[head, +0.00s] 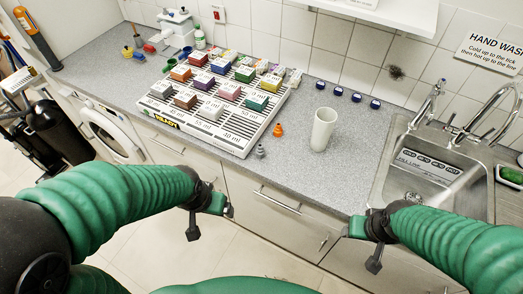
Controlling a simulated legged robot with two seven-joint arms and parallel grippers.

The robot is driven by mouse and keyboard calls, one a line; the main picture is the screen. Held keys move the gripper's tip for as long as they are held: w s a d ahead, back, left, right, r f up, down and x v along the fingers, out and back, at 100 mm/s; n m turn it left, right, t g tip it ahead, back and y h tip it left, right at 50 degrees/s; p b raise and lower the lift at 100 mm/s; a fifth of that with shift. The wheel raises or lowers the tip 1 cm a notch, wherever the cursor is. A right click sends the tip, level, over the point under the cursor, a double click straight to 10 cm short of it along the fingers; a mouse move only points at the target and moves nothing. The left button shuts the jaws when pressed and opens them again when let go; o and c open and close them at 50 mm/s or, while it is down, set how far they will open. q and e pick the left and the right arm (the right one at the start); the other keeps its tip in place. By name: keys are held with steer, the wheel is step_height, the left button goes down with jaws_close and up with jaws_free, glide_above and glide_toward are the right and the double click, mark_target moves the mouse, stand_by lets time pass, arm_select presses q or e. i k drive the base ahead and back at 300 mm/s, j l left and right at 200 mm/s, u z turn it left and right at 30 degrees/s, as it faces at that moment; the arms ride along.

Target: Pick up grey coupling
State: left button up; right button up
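A small grey coupling (261,151) stands on the grey counter, just off the front right corner of the slatted rack. My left gripper (212,222) is in front of the counter edge, left of and nearer than the coupling, not touching it. My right gripper (362,244) is in front of the counter near the sink, well to the right of the coupling. Both grippers are small and seen from behind, so their finger gaps are unclear. I see nothing held in either.
An orange coupling (278,130) stands just behind the grey one. A white cup (322,130) is to the right. The white rack (240,140) holds several coloured boxes. Several blue caps (338,91) line the wall. The sink (425,165) is at right. The counter's front middle is clear.

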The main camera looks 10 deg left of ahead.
mark_target(260, 151)
steer(key=i+j, duration=0.55)
steer(key=j, duration=0.25)
steer(key=i+j, duration=0.3)
steer(key=j+z, duration=0.05)
steer(key=j, duration=0.05)
